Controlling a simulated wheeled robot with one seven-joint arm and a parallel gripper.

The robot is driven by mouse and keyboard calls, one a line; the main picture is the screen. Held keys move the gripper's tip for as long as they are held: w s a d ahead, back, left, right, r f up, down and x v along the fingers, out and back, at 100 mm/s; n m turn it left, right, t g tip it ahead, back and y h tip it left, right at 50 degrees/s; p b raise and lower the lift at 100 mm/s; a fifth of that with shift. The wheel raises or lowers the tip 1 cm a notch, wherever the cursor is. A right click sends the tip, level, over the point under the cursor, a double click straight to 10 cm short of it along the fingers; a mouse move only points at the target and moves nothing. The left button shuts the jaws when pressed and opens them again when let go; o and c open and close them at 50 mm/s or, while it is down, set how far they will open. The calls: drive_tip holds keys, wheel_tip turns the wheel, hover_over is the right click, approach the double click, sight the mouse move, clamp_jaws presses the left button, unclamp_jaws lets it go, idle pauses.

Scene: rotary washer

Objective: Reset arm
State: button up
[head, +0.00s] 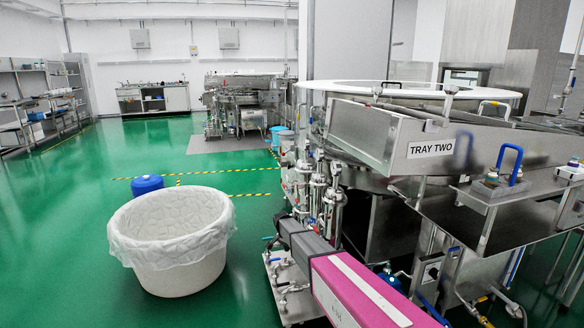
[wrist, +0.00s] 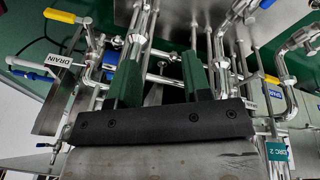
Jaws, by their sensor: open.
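My gripper (wrist: 162,62) shows in the wrist view as two dark green fingers standing apart on a black bar. It is open, and nothing is seen held between the fingers. Steel pipes (wrist: 138,35) and valves of the washer lie behind and around the fingers. I cannot tell whether the fingers touch any pipe. In the head view the rotary washer (head: 375,165) fills the right side, with a tray labelled TRAY TWO (head: 430,148). My fingers cannot be made out in the head view.
A white lined tub (head: 172,255) stands on the green floor at left, with a blue container (head: 147,184) behind it. Valves with yellow (wrist: 60,15) and blue handles, a DRAIN label (wrist: 60,60) and a CIRC 2 label (wrist: 277,152) crowd the wrist view. The left floor is largely clear.

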drive_tip(key=s+d+r+n+y, duration=0.1)
drive_tip(key=s+d+r+n, duration=0.2)
drive_tip(key=s, duration=0.9)
drive_tip(key=s+d+r+n+y, duration=0.1)
drive_tip(key=s+d+r+n, duration=0.2)
drive_tip(key=s+d, duration=0.7)
drive_tip(key=s+d+r+n, duration=0.3)
drive_tip(key=s+d+r, duration=0.3)
drive_tip(key=s, duration=0.9)
drive_tip(key=shift+d+y, duration=0.35)
drive_tip(key=shift+y, duration=0.05)
drive_tip(key=shift+r, duration=0.1)
